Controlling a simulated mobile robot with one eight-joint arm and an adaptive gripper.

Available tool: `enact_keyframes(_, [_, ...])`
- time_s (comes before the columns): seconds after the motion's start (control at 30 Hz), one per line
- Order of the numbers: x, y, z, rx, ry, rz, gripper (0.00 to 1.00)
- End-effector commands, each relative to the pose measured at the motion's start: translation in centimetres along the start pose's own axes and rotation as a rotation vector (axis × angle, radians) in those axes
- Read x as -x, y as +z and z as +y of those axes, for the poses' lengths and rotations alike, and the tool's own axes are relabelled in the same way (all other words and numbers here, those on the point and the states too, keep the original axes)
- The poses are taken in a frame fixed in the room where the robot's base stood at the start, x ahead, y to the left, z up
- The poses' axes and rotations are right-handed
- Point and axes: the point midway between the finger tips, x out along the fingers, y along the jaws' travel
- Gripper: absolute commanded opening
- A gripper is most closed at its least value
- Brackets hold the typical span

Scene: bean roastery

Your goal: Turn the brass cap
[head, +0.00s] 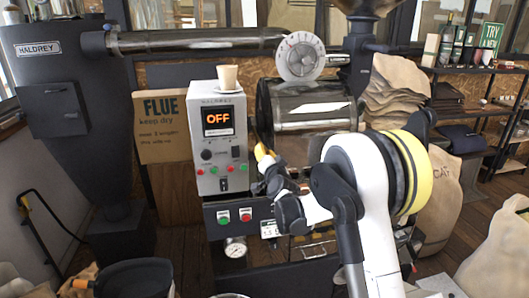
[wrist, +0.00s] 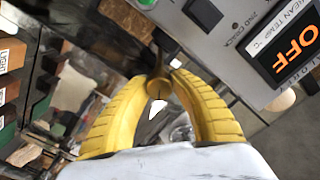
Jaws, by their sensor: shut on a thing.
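The brass cap (wrist: 158,88) shows in the wrist view as a small round tan-brass piece between my fingertips. My gripper (wrist: 160,78) has its two yellow ribbed fingers shut on it from both sides. In the head view my gripper (head: 263,156) is at the right side of the grey control box (head: 215,160), in front of the dark roaster drum (head: 300,108). The cap itself is hidden there by the fingers and arm. How far the cap is turned cannot be told.
The control box display (head: 218,119) reads OFF, and a paper cup (head: 228,78) stands on top. A round white dial (head: 301,57) is above the drum. Green and red buttons (head: 234,217) and a gauge (head: 236,248) sit below. Sacks (head: 396,90) stand at the right.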

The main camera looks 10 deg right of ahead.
Motion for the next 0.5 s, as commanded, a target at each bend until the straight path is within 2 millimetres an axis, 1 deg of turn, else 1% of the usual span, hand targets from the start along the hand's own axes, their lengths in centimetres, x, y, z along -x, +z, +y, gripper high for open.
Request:
enact_keyframes(0.2, [-0.04,-0.04,0.02,-0.201,0.000,0.001,0.00])
enact_keyframes(0.5, [-0.04,-0.02,0.07,-0.425,0.000,0.001,0.00])
